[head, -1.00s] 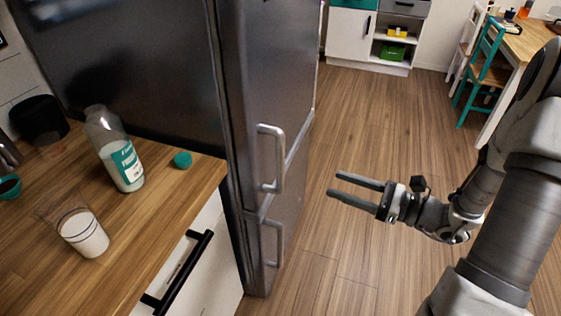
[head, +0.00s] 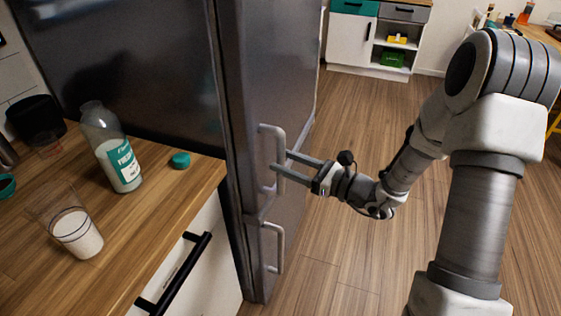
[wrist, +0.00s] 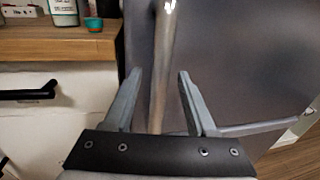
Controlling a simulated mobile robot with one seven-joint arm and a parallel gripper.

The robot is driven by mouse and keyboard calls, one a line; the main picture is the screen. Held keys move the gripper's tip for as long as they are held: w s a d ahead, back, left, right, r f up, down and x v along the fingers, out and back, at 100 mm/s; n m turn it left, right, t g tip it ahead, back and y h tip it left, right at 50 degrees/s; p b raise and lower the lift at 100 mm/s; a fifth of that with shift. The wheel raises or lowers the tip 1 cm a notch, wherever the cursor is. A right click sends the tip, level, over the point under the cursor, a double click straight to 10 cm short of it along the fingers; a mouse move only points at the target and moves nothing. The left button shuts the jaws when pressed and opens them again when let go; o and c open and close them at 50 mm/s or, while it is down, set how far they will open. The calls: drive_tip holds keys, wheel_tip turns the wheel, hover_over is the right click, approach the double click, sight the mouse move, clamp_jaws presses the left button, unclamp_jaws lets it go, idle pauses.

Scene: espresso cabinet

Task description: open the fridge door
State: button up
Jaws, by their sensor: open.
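The dark grey fridge (head: 238,90) stands left of the middle in the head view, with its door shut. The upper door handle (head: 281,145) is a vertical metal bar; a second handle (head: 279,245) sits on the lower door. My gripper (head: 282,165) is at the lower part of the upper handle, with its fingers reaching towards the door. In the wrist view, the handle bar (wrist: 160,75) runs upright between the two open fingers (wrist: 158,98). The fingers show gaps to the bar on both sides.
A wooden counter (head: 150,215) left of the fridge bears a milk bottle (head: 119,160), a glass of milk (head: 77,233) and a teal cap (head: 180,160). A black drawer handle (head: 180,275) juts out below. Open wooden floor (head: 375,110) lies to the right.

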drive_tip(key=shift+x, duration=1.05)
clamp_jaws()
idle(0.7)
